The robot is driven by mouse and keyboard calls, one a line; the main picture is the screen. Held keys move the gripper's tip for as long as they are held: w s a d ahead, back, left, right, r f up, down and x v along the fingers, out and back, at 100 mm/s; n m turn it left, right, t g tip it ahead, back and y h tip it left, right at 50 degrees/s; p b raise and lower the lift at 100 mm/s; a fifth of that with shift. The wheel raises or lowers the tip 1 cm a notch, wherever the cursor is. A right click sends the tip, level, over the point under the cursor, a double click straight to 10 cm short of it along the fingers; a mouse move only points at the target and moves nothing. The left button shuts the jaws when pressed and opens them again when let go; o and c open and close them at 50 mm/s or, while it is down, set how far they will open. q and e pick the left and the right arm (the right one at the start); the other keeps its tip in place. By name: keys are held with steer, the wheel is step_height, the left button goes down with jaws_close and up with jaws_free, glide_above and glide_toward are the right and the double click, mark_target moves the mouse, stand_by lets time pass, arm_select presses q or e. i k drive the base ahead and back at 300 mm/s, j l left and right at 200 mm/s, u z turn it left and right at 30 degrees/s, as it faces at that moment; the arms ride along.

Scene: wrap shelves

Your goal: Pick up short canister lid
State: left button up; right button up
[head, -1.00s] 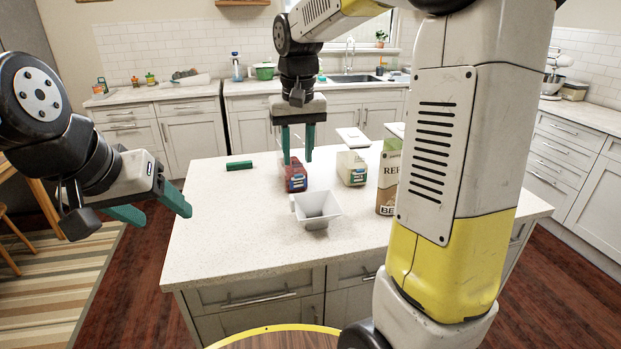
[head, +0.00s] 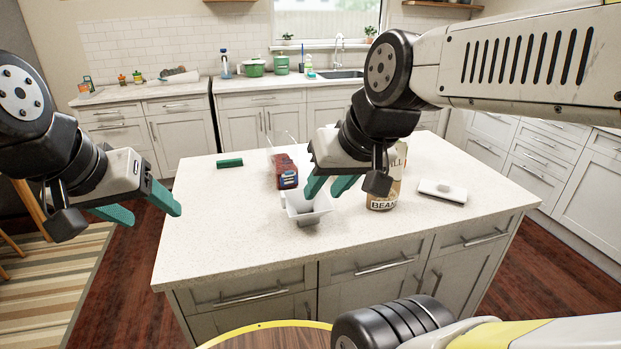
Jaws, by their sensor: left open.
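A flat white lid with a raised knob (head: 443,191) lies on the island counter, right of the paper bag. I cannot tell from its look which canister it fits. My left gripper (head: 147,207) is open and empty, off the counter's left edge.
The white funnel-like container (head: 308,216) stands near the counter's front. The paper bag of beans (head: 385,192) stands between my right gripper and the lid. A green block (head: 229,162) lies at the back left. The counter's left front and right front are clear.

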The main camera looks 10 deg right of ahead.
mark_target(456, 195)
steer(key=z, duration=1.55)
steer(key=j+u, duration=0.1)
steer(key=u, duration=0.65)
steer(key=j+u, duration=0.15)
steer(key=u, duration=0.2)
steer(key=l, duration=0.45)
steer(key=i+l+z, duration=0.1)
steer(key=l, duration=0.35)
steer(key=i+l, duration=0.1)
steer(key=l, duration=0.35)
steer(key=z, duration=0.05)
